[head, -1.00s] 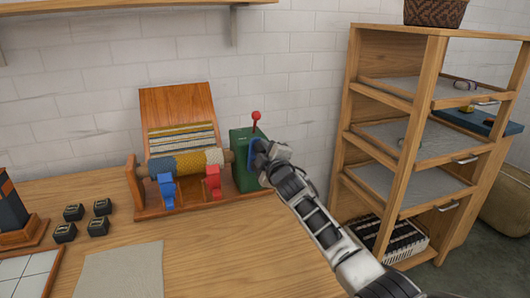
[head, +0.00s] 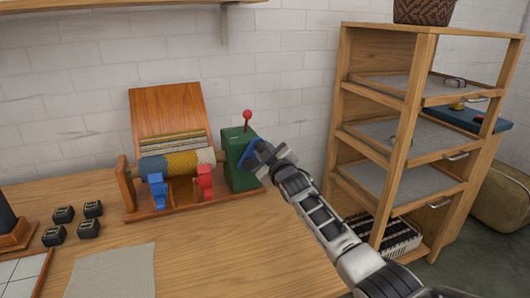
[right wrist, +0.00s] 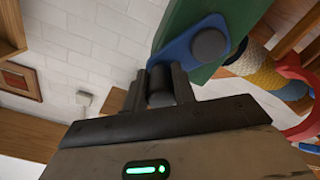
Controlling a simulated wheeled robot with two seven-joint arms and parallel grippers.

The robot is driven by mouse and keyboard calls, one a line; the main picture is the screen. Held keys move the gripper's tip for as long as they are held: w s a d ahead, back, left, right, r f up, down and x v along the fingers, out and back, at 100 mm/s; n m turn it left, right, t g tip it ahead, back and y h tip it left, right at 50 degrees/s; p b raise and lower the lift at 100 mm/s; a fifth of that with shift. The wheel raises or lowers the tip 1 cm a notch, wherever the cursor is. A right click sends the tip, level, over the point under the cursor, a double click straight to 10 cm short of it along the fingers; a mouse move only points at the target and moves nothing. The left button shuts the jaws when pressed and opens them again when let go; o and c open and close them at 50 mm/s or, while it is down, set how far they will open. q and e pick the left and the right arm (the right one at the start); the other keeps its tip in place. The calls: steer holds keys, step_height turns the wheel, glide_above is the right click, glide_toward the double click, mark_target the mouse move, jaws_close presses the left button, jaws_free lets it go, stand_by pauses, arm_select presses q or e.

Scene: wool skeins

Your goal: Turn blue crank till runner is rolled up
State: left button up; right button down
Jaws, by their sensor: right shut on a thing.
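The blue crank (head: 250,155) sits on the right side of a green housing (head: 236,172) with a red-knobbed lever (head: 247,118) on top. My right gripper (head: 268,153) is at the crank. In the right wrist view the fingers (right wrist: 160,88) are shut around the dark handle of the blue crank arm (right wrist: 186,44). The runner (head: 172,144) shows as a striped strip on the lower part of the tilted wooden board (head: 167,110). Its yellow, blue and pale part (head: 180,163) is wound around the roller. My left gripper is out of view.
A blue clamp-like piece (head: 157,190) and a red one (head: 205,182) stand before the roller. Several small black blocks (head: 88,229) and a beige cloth (head: 112,272) lie on the table at left. A wooden shelf unit (head: 400,150) stands at right.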

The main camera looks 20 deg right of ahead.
steer(key=shift+r, duration=0.2)
steer(key=c, duration=1.1)
jaws_free()
steer(key=shift+c, duration=0.2)
steer(key=shift+f, duration=0.1)
steer(key=shift+s, duration=0.1)
steer(key=s, duration=1.5)
steer(key=shift+s+d, duration=0.35)
steer(key=shift+d, duration=0.05)
